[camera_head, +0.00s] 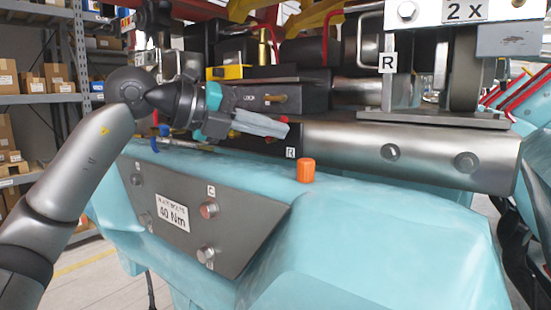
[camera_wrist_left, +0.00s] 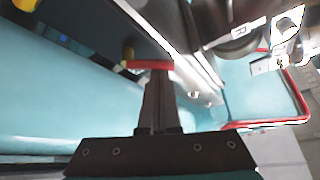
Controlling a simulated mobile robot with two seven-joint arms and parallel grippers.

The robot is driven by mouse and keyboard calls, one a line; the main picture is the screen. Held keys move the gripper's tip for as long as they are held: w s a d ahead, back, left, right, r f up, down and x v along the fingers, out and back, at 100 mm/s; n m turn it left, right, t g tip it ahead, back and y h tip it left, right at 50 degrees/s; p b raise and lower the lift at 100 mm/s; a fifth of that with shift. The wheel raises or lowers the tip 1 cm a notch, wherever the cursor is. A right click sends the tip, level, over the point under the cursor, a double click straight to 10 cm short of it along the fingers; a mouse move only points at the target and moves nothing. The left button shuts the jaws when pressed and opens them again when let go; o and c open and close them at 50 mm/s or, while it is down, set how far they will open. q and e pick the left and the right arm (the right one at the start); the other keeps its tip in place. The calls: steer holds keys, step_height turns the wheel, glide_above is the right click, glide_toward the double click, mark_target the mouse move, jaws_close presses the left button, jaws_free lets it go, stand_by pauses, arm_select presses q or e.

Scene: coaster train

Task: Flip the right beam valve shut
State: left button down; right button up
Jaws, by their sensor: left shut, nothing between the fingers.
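My left gripper (camera_head: 284,130) comes in from the left above the teal car body, with its fingers closed and empty. A red lever (camera_wrist_left: 148,65) with a yellow part at its left end shows in the left wrist view, right at the tips of my left gripper (camera_wrist_left: 158,80). I take it for the right beam valve's handle; whether the fingers touch it I cannot tell. In the head view the valve is mostly hidden behind the fingers, by a small R label (camera_head: 290,152) at the end of the steel beam (camera_head: 340,150). My right gripper is not in view.
An orange cap (camera_head: 306,171) stands on the teal body (camera_head: 370,240) just below the beam. A blue handle (camera_head: 154,145) is left of my gripper. A dark panel (camera_head: 225,230) with bolts and a 40 Nm label is on the body's side. Shelves (camera_head: 40,97) stand far left.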

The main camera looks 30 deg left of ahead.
arm_select(q)
steer(key=n+b, duration=0.1)
steer(key=a+n+t+h+b, duration=0.1)
steer(key=n+h+b, duration=0.1)
steer(key=shift+a+r+n, duration=0.25)
steer(key=shift+r+n, duration=0.15)
steer(key=shift+r+t, duration=0.1)
steer(key=shift+t, duration=0.2)
arm_select(e)
step_height(320, 180, down, 3)
steer(key=shift+f, duration=0.2)
